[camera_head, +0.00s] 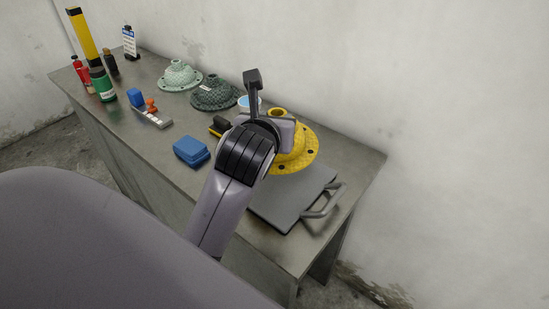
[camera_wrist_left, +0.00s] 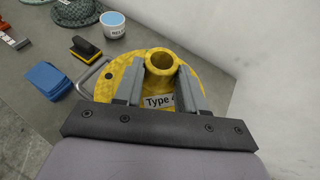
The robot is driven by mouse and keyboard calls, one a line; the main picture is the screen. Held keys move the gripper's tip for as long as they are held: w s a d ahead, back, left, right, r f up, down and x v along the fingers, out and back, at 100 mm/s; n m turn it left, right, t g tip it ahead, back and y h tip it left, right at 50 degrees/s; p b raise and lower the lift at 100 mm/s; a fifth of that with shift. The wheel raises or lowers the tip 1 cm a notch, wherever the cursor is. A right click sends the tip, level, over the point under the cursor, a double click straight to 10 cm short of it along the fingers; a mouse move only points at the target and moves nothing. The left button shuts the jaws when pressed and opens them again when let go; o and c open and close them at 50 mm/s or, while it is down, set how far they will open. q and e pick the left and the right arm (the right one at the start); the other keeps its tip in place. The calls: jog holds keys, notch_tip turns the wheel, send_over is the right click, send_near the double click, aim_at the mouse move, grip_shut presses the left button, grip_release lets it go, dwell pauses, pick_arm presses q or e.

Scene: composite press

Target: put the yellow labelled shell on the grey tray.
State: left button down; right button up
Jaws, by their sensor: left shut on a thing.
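The yellow shell (camera_head: 305,148) is a flanged dome with a hollow neck and bolt holes. In the left wrist view the shell (camera_wrist_left: 118,78) shows a white label, partly hidden, reading "Type". My left gripper (camera_wrist_left: 160,72) is shut on its neck, one finger on each side. In the head view my left gripper (camera_head: 276,122) and arm hide part of the shell. The grey tray (camera_head: 290,200) lies flat on the bench, with the shell over its far part. I cannot tell whether the shell touches the tray. My right gripper is not in view.
A blue box (camera_head: 191,151) and a yellow-black brush-like block (camera_wrist_left: 87,48) lie left of the tray. A white cup (camera_wrist_left: 113,25), a dark green shell (camera_head: 214,93) and a pale green shell (camera_head: 180,76) stand farther back. A wall borders the bench's right side.

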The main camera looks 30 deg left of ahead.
pick_arm(q)
notch_tip(320, 180, down, 10)
jog(key=shift+r, duration=0.15)
dwell(0.3)
jog(key=shift+f, duration=0.25)
jog(key=c, duration=0.7)
grip_release()
jog(key=shift+o, duration=0.2)
jog(key=shift+r, duration=0.2)
jog(key=v, duration=0.7)
jog(key=shift+s, duration=0.2)
jog(key=shift+d, duration=0.15)
